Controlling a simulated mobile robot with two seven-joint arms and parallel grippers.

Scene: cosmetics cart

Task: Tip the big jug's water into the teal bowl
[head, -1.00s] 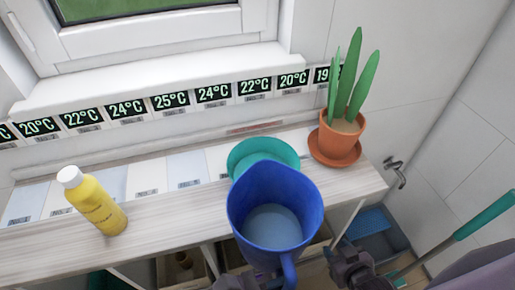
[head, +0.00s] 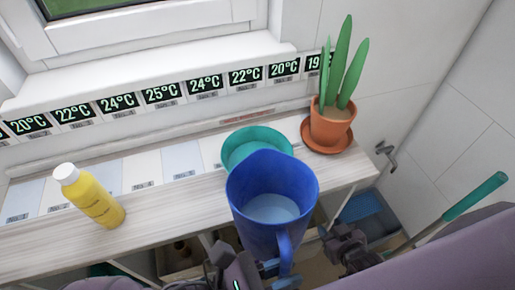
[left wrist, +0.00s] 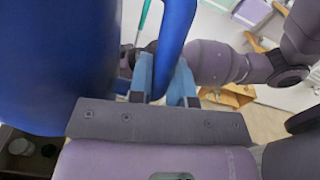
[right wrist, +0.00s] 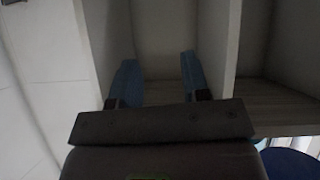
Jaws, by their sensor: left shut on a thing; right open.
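The big blue jug (head: 250,215) is near the shelf's front edge, roughly upright, with pale water (head: 270,208) inside. The teal bowl (head: 232,140) is on the shelf just behind it; the jug's rim hides the bowl's near side. My left gripper (head: 277,270) is shut on the jug's handle (head: 285,250). The left wrist view shows the handle (left wrist: 174,38) between its fingers (left wrist: 163,80), beside the jug body (left wrist: 55,60). My right gripper (head: 335,238) is open and empty, right of the jug; its fingers (right wrist: 158,80) face bare shelf compartments.
A yellow bottle (head: 92,200) stands on the shelf (head: 160,213) at left. A potted plant (head: 328,125) on a saucer stands right of the bowl. Temperature cards line the back. A teal-handled tool (head: 475,195) is at right. The shelf between bottle and bowl is clear.

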